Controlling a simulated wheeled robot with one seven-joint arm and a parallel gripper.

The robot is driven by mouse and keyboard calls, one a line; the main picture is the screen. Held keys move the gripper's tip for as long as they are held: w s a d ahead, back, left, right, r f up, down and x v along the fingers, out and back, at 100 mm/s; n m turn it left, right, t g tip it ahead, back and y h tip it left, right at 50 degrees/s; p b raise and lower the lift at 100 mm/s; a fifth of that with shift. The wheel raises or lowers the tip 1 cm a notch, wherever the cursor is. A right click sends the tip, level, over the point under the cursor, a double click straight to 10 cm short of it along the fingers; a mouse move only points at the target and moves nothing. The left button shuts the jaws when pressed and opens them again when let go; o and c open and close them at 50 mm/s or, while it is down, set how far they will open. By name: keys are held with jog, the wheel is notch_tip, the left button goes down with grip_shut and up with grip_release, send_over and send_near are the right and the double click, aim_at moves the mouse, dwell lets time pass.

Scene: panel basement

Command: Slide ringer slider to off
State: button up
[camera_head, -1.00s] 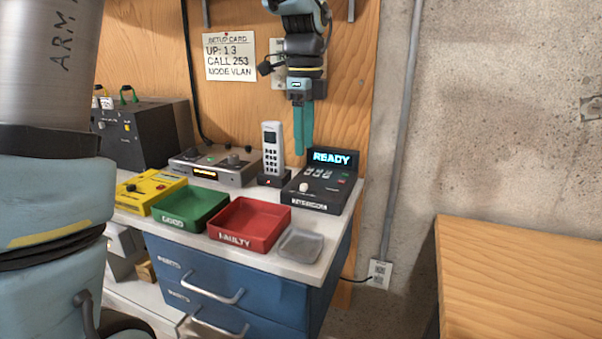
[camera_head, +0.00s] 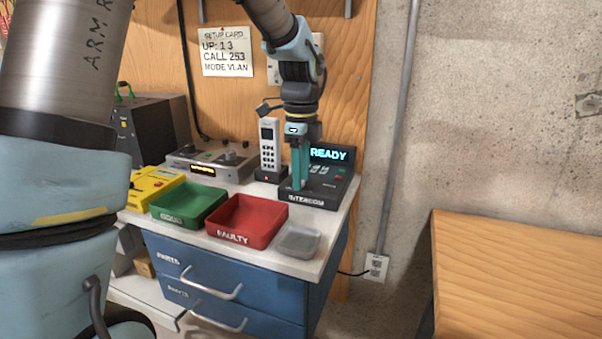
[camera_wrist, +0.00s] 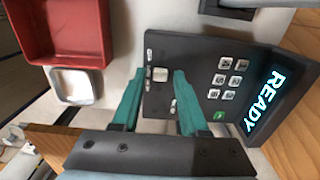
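The dark intercom (camera_head: 325,190) stands at the right end of the bench, its screen lit with READY. In the wrist view the intercom (camera_wrist: 205,60) fills the centre, with a pale squarish knob (camera_wrist: 160,74) on its panel, apparently the ringer slider. Small light marks sit beside it, too small to read. My gripper (camera_head: 300,186) points down over the intercom's left part. In the wrist view my gripper (camera_wrist: 159,76) is open, its two teal fingertips on either side of the knob with a gap to each. Whether the tips touch the panel cannot be told.
A cordless handset (camera_head: 269,145) stands close left of my gripper. A red FAULTY tray (camera_head: 246,237), a green tray (camera_head: 180,220) and a small grey dish (camera_head: 297,241) sit along the front. A wooden table (camera_head: 520,270) is at right.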

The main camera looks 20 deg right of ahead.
grip_shut()
dwell(1.1)
